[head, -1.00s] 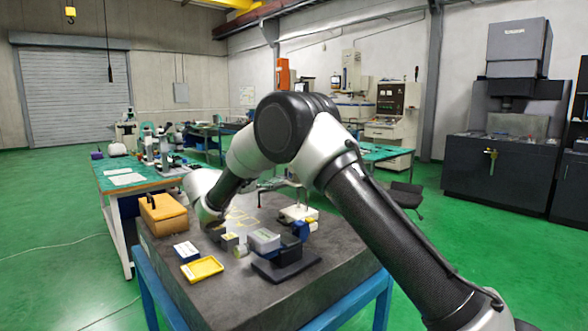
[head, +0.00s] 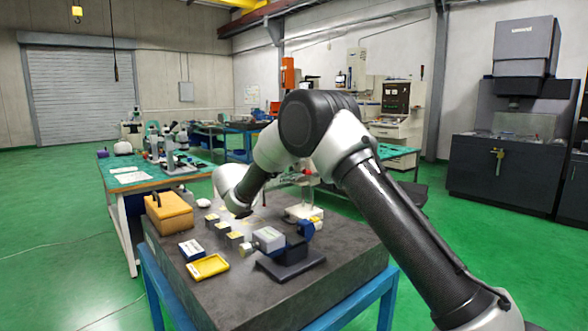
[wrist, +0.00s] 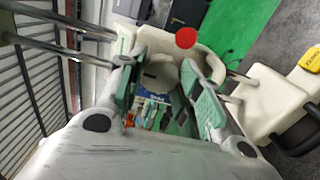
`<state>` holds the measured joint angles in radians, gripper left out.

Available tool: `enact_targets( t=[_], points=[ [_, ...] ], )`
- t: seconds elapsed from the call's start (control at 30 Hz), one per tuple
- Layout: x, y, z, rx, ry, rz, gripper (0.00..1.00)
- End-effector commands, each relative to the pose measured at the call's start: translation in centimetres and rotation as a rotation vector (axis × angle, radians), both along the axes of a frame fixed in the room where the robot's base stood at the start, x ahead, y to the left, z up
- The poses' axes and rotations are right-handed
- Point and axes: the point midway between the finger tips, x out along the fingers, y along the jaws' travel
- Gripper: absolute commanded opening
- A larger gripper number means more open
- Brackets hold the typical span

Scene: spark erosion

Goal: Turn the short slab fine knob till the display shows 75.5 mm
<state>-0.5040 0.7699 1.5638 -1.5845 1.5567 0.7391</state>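My gripper (wrist: 158,66) is open in the wrist view, its green-padded fingers apart. A pale rounded part (wrist: 160,76) shows between and beyond the fingers; I cannot tell whether they touch it. It belongs to, or stands by, a white instrument (wrist: 258,100) with metal rods and a red round cap (wrist: 186,38). In the head view a white-based stand with upright posts (head: 304,212) is on the dark slab table (head: 225,295), partly behind my arm. I cannot make out the short slab fine knob for certain, and no display reading is legible. My gripper is largely hidden in the head view.
A grey-and-blue device on a black base (head: 290,266) stands in front of the posts. Several small grey blocks (head: 234,240), a yellow tray (head: 208,267), a blue-white box (head: 191,249) and an orange case (head: 168,215) are at left. The table's front is clear.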

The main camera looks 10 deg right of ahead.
Motion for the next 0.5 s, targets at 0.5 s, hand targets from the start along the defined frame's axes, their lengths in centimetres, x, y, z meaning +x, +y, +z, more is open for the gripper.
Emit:
enact_targets(
  t=[0.5],
  points=[
    [-0.02,0.03,-0.08,0.093,-0.159,0.0,0.11]
  ],
)
